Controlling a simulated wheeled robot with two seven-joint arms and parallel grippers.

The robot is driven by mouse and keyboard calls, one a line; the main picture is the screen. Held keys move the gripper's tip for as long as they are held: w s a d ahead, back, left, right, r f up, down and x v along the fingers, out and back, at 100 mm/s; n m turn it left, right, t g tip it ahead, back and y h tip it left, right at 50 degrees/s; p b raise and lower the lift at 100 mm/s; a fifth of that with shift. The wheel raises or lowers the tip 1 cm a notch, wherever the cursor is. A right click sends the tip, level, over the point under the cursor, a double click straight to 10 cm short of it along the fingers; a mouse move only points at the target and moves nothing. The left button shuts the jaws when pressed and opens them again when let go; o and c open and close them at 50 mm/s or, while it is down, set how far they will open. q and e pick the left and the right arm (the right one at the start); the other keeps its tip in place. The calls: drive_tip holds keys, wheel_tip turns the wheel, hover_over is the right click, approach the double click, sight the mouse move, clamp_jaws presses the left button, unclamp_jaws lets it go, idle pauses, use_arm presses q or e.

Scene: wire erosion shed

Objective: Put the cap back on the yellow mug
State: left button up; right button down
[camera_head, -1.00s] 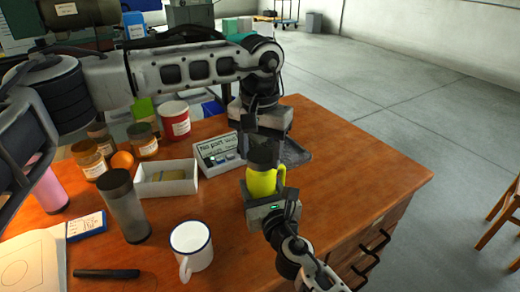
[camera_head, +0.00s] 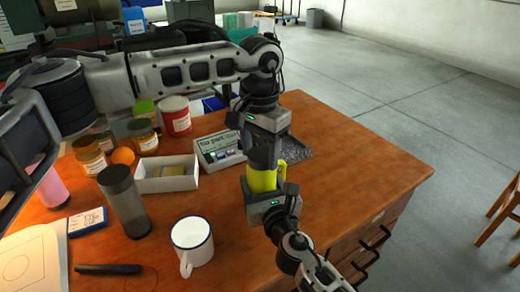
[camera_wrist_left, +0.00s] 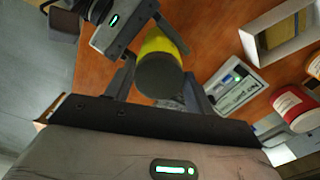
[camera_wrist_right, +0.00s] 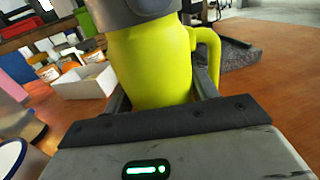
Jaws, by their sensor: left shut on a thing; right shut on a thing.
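The yellow mug (camera_head: 260,181) is upright, with its handle on the right; it also shows in the right wrist view (camera_wrist_right: 150,65). My right gripper (camera_head: 268,195) is shut on the mug's body from the front. The dark grey cap (camera_wrist_left: 158,78) sits at the mug's mouth and also shows at the top of the right wrist view (camera_wrist_right: 145,8). My left gripper (camera_head: 263,150) points down from above and is shut on the cap, one finger on each side. The cap appears to touch the mug; whether it is fully seated I cannot tell.
A white enamel mug (camera_head: 192,242) and a grey tumbler (camera_head: 124,203) stand left. The right side of the wooden table (camera_head: 365,175) is clear.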

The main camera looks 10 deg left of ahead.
use_arm(q)
drive_tip(key=o, duration=1)
drive_tip(key=shift+r, duration=0.1)
drive_tip(key=shift+r, duration=2.2)
drive_tip(key=shift+c, duration=0.6)
